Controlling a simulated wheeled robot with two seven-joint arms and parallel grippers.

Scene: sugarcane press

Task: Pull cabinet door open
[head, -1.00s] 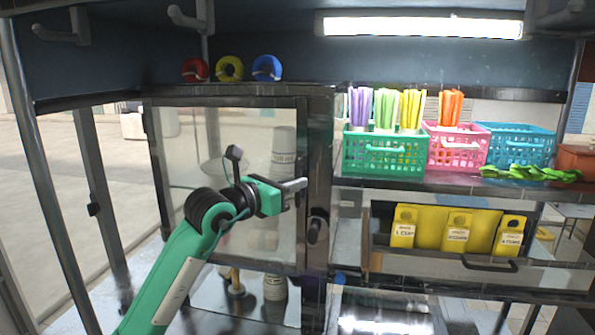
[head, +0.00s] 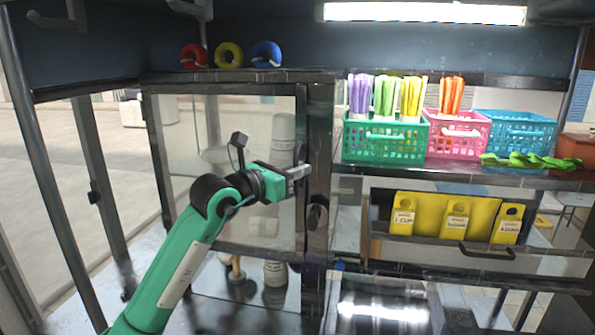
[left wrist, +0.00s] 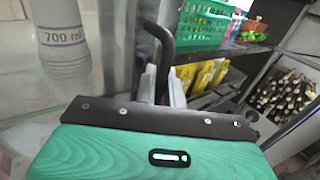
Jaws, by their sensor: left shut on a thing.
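The cabinet door (head: 225,240) is a clear panel in a dark frame, left of the middle in the head view. It looks shut or nearly so. My left gripper (head: 303,172) is at the door's right edge, its fingers pointing right. In the left wrist view a dark curved handle (left wrist: 159,42) runs down between the pale fingers of the left gripper (left wrist: 160,88), which are shut on it. The handle's lower part is hidden behind the gripper body. My right gripper is not in view.
Behind the clear door stand bottles, one marked 700 ml (left wrist: 62,40). Right of the cabinet are a green basket (head: 385,140), a pink basket (head: 462,145) and a blue basket (head: 515,130). A drawer (head: 487,252) with yellow packets is below. A black knob (head: 317,216) sits beside the door.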

